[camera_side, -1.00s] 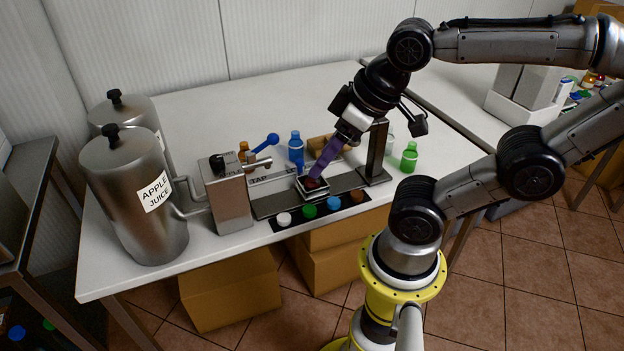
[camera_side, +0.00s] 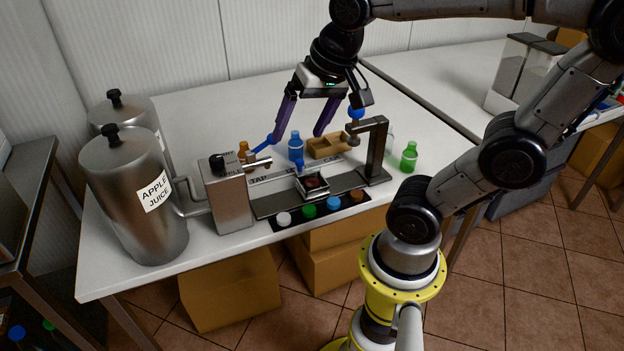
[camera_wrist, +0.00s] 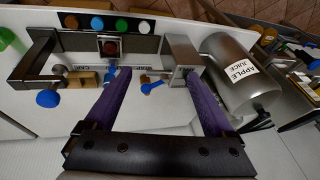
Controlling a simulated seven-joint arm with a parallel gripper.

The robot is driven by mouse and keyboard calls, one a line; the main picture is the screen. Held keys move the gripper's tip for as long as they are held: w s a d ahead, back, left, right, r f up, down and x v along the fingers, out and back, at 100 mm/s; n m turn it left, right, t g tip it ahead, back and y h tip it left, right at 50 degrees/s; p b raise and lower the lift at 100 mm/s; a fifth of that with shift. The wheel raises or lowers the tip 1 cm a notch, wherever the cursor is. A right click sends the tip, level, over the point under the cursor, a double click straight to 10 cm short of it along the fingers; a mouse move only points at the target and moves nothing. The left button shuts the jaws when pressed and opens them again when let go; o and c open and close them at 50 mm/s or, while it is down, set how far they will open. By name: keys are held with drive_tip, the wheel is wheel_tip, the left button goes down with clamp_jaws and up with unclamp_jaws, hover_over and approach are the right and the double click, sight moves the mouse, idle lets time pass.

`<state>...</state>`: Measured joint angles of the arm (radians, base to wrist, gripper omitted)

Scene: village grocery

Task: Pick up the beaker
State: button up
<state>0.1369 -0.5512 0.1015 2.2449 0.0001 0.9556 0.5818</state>
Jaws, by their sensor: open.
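A pale, see-through vessel (camera_side: 390,146), perhaps the beaker, stands on the table just right of the dark press post, which partly hides it. It is small and faint, so I cannot be sure. I cannot make it out in the wrist view. My gripper (camera_side: 297,136) is open, its two purple fingers spread and pointing down above the table behind the tap and press, left of that vessel. It holds nothing. In the wrist view my gripper (camera_wrist: 161,74) also shows wide apart.
The press post (camera_side: 376,150) with a blue knob, a blue bottle (camera_side: 296,147), a wooden tray (camera_side: 326,146) and a green bottle (camera_side: 409,157) are close by. The tap box (camera_side: 229,200) and steel juice tank (camera_side: 135,198) stand left. The back of the table is clear.

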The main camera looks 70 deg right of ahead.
drive_tip(key=w+d+f+m+g, duration=0.3)
drive_tip(key=w+d+f+m, duration=0.15)
drive_tip(key=d+m, duration=0.35)
drive_tip(key=m+g, duration=0.1)
hover_over(312, 170)
drive_tip(key=s+a, duration=0.1)
drive_tip(key=a, duration=0.1)
wheel_tip(312, 170, down, 5)
drive_tip(key=shift+y, duration=0.3)
wheel_tip(312, 170, down, 14)
drive_tip(key=shift+w+d+r, duration=0.1)
drive_tip(key=shift+w+r, duration=0.05)
clamp_jaws()
drive_tip(key=shift+r, duration=0.1)
